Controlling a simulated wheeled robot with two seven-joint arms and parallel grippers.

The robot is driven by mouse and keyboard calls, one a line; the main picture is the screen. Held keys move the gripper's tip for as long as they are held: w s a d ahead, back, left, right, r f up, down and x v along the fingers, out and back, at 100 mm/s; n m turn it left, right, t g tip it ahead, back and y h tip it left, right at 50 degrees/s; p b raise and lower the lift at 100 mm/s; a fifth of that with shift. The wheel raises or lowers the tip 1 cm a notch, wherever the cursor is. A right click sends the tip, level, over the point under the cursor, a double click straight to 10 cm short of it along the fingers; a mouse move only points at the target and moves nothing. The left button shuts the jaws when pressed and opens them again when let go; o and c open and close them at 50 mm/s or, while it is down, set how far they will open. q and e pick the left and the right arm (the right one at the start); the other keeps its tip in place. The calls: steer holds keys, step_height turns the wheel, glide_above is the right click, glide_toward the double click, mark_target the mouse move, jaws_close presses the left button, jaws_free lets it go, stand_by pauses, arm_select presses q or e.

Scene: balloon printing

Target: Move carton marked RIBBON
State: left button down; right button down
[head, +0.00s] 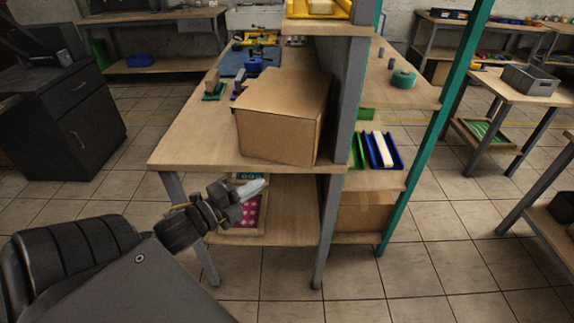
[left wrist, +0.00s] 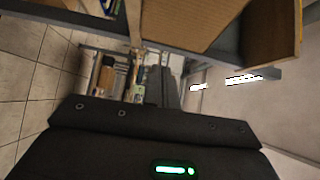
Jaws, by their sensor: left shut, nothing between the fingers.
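A plain brown carton (head: 283,115) sits closed on the front end of the wooden workbench top. No RIBBON marking is legible on its visible faces. A second brown carton (head: 362,215) stands on a low shelf at the right side of the unit, partly hidden by a post. I cannot tell which one is marked RIBBON. My left gripper (head: 254,189) is shut and empty, in front of the workbench, below the level of its top and apart from both cartons. The left wrist view is tilted, with a brown surface I cannot identify at its top. My right gripper is not in view.
Grey and teal posts (head: 335,215) hold the shelves. A pink dotted item (head: 243,213) lies on the lower shelf behind my left gripper. Blue and green bins (head: 381,150) stand on the right shelf. A dark cabinet (head: 82,130) is at left.

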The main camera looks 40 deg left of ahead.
arm_select(q)
glide_toward(298, 152)
steer(key=w+d, duration=0.2)
steer(key=d, duration=0.1)
steer(key=w, duration=0.1)
steer(key=w+a+p, duration=0.1)
steer(key=w, duration=0.1)
steer(key=shift+a+r, duration=0.1)
steer(key=shift+w+a, duration=0.4)
steer(key=shift+w, duration=0.15)
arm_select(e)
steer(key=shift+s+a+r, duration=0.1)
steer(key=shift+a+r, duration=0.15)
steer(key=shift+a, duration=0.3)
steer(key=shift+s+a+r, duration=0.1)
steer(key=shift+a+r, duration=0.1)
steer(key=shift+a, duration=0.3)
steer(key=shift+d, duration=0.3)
